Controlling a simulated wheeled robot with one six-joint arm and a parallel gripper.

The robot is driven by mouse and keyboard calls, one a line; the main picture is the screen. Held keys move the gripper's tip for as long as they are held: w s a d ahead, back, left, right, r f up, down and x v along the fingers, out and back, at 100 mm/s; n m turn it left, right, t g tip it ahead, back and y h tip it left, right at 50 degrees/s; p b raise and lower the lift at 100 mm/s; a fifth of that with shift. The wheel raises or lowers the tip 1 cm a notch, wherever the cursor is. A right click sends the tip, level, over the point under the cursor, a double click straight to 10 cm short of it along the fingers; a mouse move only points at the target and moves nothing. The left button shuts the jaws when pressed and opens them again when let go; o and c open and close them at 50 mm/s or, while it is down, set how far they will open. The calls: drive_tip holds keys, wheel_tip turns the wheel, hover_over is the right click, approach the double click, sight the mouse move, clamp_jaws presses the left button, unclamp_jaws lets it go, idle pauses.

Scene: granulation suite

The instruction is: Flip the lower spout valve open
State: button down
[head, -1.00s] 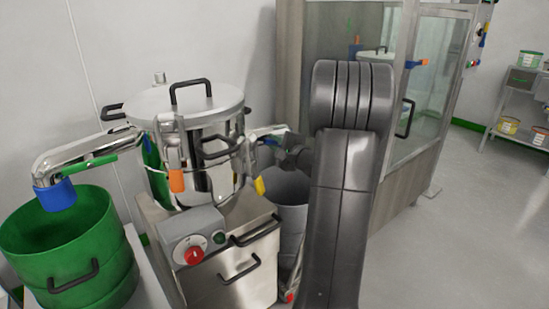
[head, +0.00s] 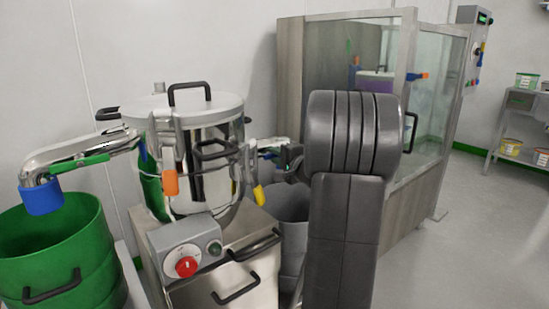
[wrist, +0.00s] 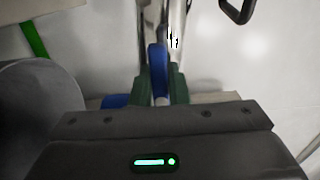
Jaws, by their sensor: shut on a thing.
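A steel vessel (head: 215,165) with a lid stands left of centre in the head view. A short spout (head: 262,145) leaves its right side, with a blue part (head: 268,155) on it and a yellow handle (head: 259,195) hanging near it. My gripper (head: 291,157) is at this spout, mostly hidden behind my arm. In the wrist view, my gripper (wrist: 161,88) has its green-padded fingers on both sides of a blue lever (wrist: 157,62) in front of a shiny steel pipe (wrist: 176,35). It is shut on the lever. The lever's pivot is not clear.
A green drum (head: 55,245) stands under the left pipe with its blue end (head: 40,196). A control box with a red knob (head: 186,266) is in front. A glass-sided booth (head: 345,60) stands behind my arm. Open floor lies right.

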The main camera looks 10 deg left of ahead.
drive_tip(key=c, duration=1.4)
unclamp_jaws()
drive_tip(key=p+v, duration=0.2)
drive_tip(key=v, duration=1.1)
drive_tip(key=shift+s+d+p, duration=0.25)
drive_tip(key=shift+s+p, duration=0.05)
drive_tip(key=shift+p, duration=0.1)
drive_tip(key=shift+w+a, duration=0.1)
drive_tip(key=b+x, duration=0.3)
drive_tip(key=x, duration=1)
drive_tip(key=shift+w+a, duration=0.2)
